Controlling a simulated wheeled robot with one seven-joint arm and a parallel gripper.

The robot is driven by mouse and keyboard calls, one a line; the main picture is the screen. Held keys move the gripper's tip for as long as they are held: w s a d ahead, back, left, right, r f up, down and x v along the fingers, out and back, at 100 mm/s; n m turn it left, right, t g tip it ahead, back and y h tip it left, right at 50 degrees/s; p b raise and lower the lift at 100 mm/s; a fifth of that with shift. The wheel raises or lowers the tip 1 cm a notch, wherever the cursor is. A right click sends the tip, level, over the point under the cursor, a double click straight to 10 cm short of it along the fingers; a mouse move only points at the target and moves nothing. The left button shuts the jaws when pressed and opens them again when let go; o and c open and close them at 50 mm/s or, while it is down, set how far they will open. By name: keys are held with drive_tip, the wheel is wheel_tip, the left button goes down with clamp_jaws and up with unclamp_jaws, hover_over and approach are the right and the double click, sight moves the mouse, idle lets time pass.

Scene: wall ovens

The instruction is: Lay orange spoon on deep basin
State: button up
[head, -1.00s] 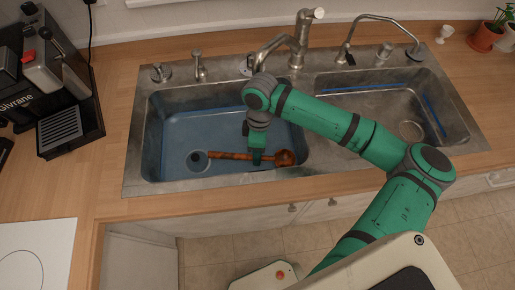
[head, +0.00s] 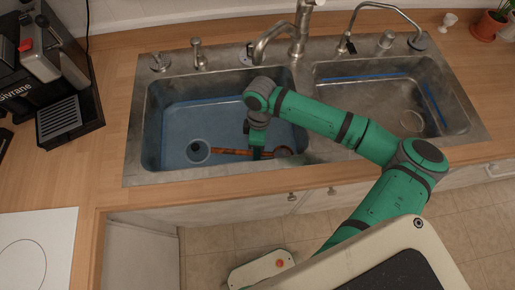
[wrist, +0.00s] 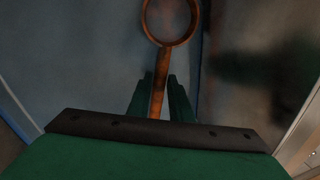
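The orange spoon (head: 228,152) is in the deep left basin (head: 180,122) of the sink, its handle pointing left toward the drain and its round bowl at the right. My gripper (wrist: 160,95) reaches down into this basin and is shut on the spoon's handle. In the wrist view the handle runs between the two green fingers, and the bowl's rim (wrist: 147,28) shows beyond them. The gripper (head: 256,153) partly hides the spoon in the head view. I cannot tell whether the spoon touches the basin floor.
The faucet (head: 300,35) stands behind the basins, close to my arm. A shallower right basin (head: 385,110) lies under my forearm. A coffee machine (head: 60,90) stands on the counter at left. The basin's front rim lies just before the gripper.

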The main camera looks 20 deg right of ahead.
drive_tip(key=o, duration=0.5)
drive_tip(key=shift+c, duration=0.2)
drive_tip(key=shift+r, duration=0.1)
wheel_tip(320, 180, up, 10)
drive_tip(key=w+d, duration=0.1)
drive_tip(key=shift+w+r, duration=0.25)
drive_tip(key=shift+w, duration=0.1)
